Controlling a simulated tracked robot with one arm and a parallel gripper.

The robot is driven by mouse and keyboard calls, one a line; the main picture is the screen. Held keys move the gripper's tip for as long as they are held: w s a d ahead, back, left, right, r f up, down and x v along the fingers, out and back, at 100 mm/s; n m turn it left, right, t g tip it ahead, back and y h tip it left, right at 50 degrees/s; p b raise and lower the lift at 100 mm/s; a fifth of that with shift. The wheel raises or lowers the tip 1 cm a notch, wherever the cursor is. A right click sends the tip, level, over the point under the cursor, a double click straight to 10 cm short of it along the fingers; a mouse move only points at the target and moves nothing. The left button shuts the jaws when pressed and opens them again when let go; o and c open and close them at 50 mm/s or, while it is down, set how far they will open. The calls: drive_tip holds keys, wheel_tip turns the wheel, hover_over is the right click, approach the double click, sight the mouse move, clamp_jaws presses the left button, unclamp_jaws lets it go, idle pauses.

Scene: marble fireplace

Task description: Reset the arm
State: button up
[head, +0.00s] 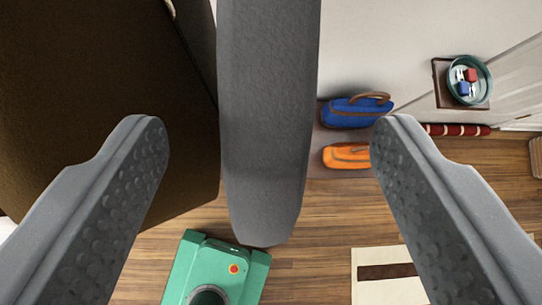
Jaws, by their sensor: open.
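My gripper (270,165) is open, with one grey, dimpled finger at the left and one at the right of the head view. No object is held between the fingertips. A long grey piece runs down the middle of the view between the fingers, and I cannot tell whether it is part of my arm. The wooden floor (325,225) lies well below the gripper.
A large dark brown block (85,75) fills the upper left. A blue bag (352,112) and an orange bag (346,157) lie right of centre. A teal bowl (484,84) holds small blocks at the right. A cream rug (372,290) lies lower right.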

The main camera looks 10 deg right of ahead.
drive_tip(key=s+a+r+m+t+h+b, duration=0.2)
drive_tip(key=s+r+t+b, duration=0.4)
drive_tip(key=s+r+b, duration=0.4)
wheel_tip(320, 180, up, 5)
drive_tip(key=shift+s+a+f+m+t, duration=0.1)
drive_tip(key=shift+s+a+m+t, duration=0.2)
drive_tip(key=shift+s+a+m, duration=0.5)
drive_tip(key=shift+d, duration=0.1)
idle(0.9)
